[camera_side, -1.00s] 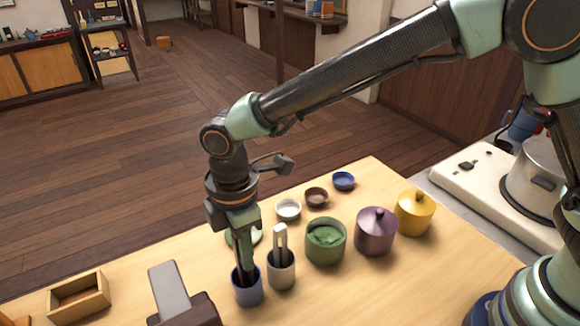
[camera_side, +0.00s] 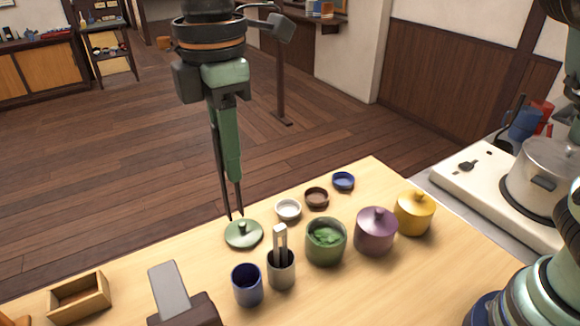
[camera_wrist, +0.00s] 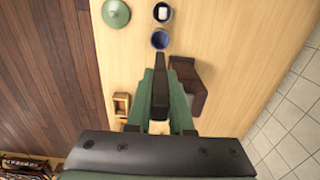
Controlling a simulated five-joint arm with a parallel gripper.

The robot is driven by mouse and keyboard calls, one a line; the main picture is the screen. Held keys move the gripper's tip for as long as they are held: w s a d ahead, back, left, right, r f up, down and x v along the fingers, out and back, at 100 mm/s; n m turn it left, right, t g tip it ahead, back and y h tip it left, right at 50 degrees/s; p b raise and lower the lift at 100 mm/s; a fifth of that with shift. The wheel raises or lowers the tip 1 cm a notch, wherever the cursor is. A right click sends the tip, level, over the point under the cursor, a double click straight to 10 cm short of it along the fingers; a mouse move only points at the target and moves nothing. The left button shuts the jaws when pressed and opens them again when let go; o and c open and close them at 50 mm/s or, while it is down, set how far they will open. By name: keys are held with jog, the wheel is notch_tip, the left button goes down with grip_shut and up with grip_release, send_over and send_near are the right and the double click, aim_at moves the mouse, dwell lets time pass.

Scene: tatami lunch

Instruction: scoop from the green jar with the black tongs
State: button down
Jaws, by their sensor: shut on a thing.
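My gripper (camera_side: 230,170) is shut on the black tongs (camera_side: 221,180) and holds them upright, tips down, in the air over the table. The tongs also show dark between the green fingers in the wrist view (camera_wrist: 160,75). The green jar (camera_side: 326,247) stands open to the right of the tongs, with green contents at its top. Its green lid (camera_side: 243,236) lies on the table, behind the cups. The blue cup (camera_side: 247,288) is empty and stands in front, apart from the tongs.
A grey cup (camera_side: 281,275) with light tongs stands between the blue cup and the green jar. Purple (camera_side: 375,235) and yellow (camera_side: 414,215) lidded jars stand right of it. White (camera_side: 288,211), brown (camera_side: 316,198) and blue (camera_side: 343,182) small bowls lie behind. A wooden box (camera_side: 80,299) sits left.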

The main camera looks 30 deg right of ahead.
notch_tip(320, 180, up, 2)
jog(key=shift+r, duration=1.05)
jog(key=w+d+g, duration=0.1)
jog(key=w+d, duration=0.1)
jog(key=d, duration=1.5)
notch_tip(320, 180, down, 24)
jog(key=shift+d+f+g+h, duration=0.2)
jog(key=shift+g+h, duration=0.1)
jog(key=shift+h, duration=0.1)
jog(key=shift+d, duration=0.15)
jog(key=shift+a, duration=0.3)
